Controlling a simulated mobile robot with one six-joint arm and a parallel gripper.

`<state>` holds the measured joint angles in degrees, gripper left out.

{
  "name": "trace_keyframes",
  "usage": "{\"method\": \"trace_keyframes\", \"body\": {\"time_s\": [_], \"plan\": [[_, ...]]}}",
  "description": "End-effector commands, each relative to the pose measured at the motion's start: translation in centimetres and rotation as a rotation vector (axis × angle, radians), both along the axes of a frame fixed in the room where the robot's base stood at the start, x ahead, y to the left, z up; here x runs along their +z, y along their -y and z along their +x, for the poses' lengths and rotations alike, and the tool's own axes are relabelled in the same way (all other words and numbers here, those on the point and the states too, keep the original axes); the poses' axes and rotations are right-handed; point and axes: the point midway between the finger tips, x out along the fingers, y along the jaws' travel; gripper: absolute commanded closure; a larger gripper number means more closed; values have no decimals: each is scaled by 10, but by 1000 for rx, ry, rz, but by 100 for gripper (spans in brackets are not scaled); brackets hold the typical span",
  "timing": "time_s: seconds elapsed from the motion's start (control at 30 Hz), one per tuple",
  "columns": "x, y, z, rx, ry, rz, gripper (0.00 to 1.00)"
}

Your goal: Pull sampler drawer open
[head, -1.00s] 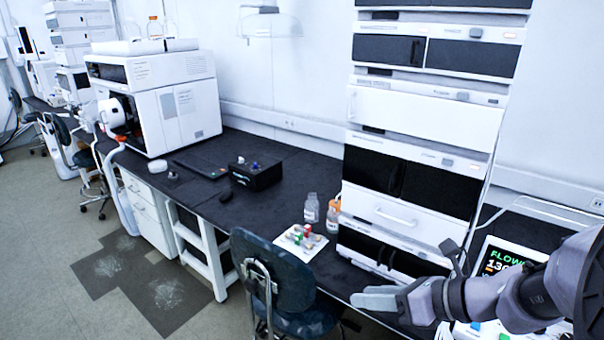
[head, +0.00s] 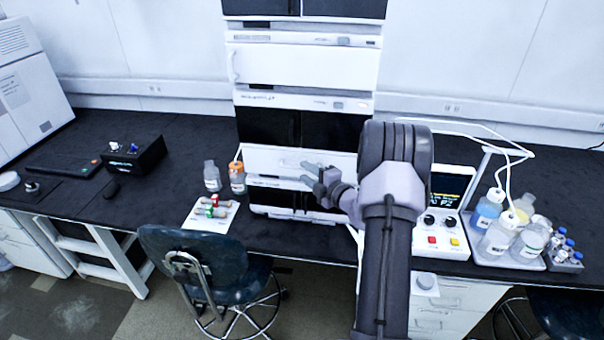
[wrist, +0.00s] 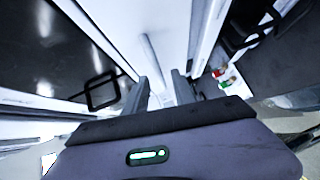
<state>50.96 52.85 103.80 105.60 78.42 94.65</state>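The sampler drawer (head: 262,160) is a white panel low in the instrument stack, between black-doored units. It looks shut. My gripper (head: 307,172) is in front of its right part and hides some of the panel. In the wrist view my gripper (wrist: 162,92) has its two fingers apart with nothing between the tips. The drawer's pale bar handle (wrist: 153,58) shows just beyond the fingertips, roughly in line with the gap. I cannot tell whether a finger touches it.
A dark chair (head: 205,262) stands in front of the bench. A control box (head: 441,240) and a tray of bottles (head: 509,258) stand to the right.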

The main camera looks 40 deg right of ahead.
Motion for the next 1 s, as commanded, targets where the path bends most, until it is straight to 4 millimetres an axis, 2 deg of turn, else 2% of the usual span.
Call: {"method": "trace_keyframes", "body": {"time_s": [0.1,0.2,0.47,0.63,1.0], "plan": [[-3,1,16,1,0,-1,68],[-4,1,22,1,-1,0,68],[-3,2,23,0,-1,-1,68],[-3,2,23,0,-1,-1,100],[-3,2,23,1,-1,-1,100]]}}
